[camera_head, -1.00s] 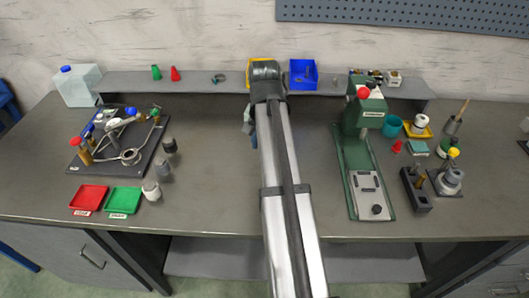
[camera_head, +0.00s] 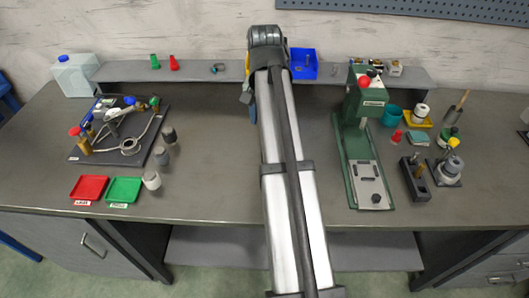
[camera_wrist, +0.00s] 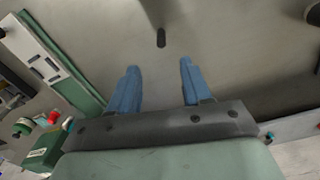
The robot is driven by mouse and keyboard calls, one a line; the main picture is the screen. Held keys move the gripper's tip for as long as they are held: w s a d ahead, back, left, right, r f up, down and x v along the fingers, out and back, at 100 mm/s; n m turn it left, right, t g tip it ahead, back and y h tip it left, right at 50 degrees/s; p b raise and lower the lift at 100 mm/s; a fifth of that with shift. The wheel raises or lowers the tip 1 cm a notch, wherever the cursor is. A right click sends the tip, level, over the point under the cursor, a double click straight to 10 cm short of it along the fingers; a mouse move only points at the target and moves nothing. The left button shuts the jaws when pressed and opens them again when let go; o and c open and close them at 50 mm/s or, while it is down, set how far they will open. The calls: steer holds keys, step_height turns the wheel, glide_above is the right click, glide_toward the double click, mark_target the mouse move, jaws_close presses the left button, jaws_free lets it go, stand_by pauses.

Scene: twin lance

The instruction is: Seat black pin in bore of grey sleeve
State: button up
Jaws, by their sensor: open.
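My gripper (camera_wrist: 158,85) is open, with its two blue fingers apart and nothing between them. One blue finger also shows beside my arm in the head view. A small black pin (camera_wrist: 161,38) is on the grey bench in the wrist view, beyond the fingertips and roughly in line with the gap. I cannot tell whether it stands or lies. My arm hides that part of the bench in the head view. A grey cylinder (camera_head: 161,156), which may be the grey sleeve, stands at left between a darker one (camera_head: 169,135) and a pale-topped one (camera_head: 152,180). Its bore cannot be made out.
A green press (camera_head: 365,100) stands right of my arm. A dark board with fixtures (camera_head: 100,157) and red (camera_head: 88,181) and green (camera_head: 124,181) trays are at left. A blue bin (camera_head: 315,67) is on the rear shelf. Bench between cylinders and arm is clear.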

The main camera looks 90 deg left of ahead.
steer(key=w+d+f+y, duration=0.1)
steer(key=d+f, duration=0.1)
steer(key=d, duration=0.4)
steer(key=a+f+n+y, duration=0.1)
steer(key=a+f, duration=0.1)
steer(key=a+f+n+y, duration=0.1)
steer(key=f+n, duration=0.1)
steer(key=f, duration=0.1)
steer(key=s+a+f+n+y, duration=0.1)
steer(key=a+f, duration=0.1)
steer(key=shift+a+f+n+g, duration=0.15)
steer(key=shift+a+n+g, duration=0.15)
steer(key=shift+a+g, duration=0.1)
steer(key=shift+d+x, duration=0.15)
steer(key=shift+x, duration=1.2)
steer(key=shift+d+x, duration=0.1)
steer(key=shift+x, duration=1.25)
steer(key=shift+w+f, duration=0.1)
steer(key=shift+y, duration=0.3)
jaws_close()
